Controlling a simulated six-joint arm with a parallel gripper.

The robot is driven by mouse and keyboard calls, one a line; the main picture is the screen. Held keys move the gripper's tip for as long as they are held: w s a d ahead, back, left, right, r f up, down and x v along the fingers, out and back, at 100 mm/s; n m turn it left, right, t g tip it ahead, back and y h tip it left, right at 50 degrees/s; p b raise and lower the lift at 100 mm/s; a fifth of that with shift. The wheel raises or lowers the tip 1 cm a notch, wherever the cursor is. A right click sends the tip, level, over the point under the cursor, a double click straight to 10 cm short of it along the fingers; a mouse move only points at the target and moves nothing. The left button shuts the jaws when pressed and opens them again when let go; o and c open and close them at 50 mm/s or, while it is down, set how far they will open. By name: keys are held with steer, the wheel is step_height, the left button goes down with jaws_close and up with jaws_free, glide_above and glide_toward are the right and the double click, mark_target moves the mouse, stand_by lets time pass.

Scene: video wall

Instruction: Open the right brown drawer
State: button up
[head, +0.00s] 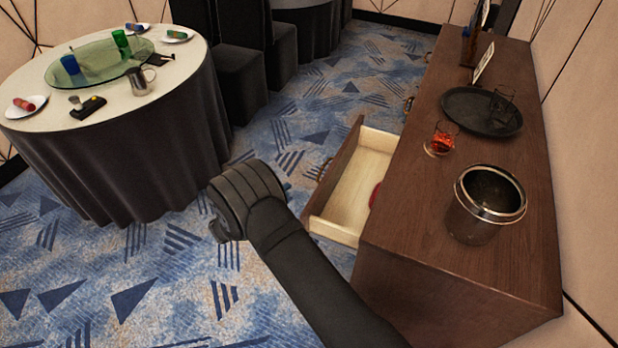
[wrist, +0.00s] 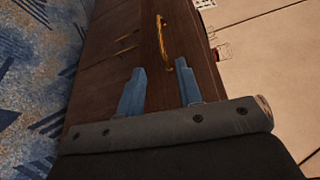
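The brown sideboard (head: 400,290) stands on the right in the head view. The drawer at its near end, the right one when facing its front, is pulled out. Its pale inside (head: 352,195) shows, with a red item (head: 375,194) partly hidden by the sideboard's edge. In the wrist view, my gripper (wrist: 160,84) has its two blue fingers spread with an empty gap. A gold handle (wrist: 162,42) on a brown front lies beyond the fingertips, apart from them. In the head view my arm's end is left of the open drawer, and the fingers are mostly hidden.
On the sideboard top are a metal-rimmed pot (head: 478,225), a glass with red contents (head: 440,140) and a black round tray (head: 465,105). A round table (head: 180,65) with dishes stands at the left, dark chairs (head: 240,85) behind. Carpet between is clear.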

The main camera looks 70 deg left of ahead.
steer(key=m, duration=0.1)
glide_toward(322, 168)
steer(key=shift+g, duration=0.3)
steer(key=x, duration=1)
steer(key=shift+c, duration=0.4)
jaws_close()
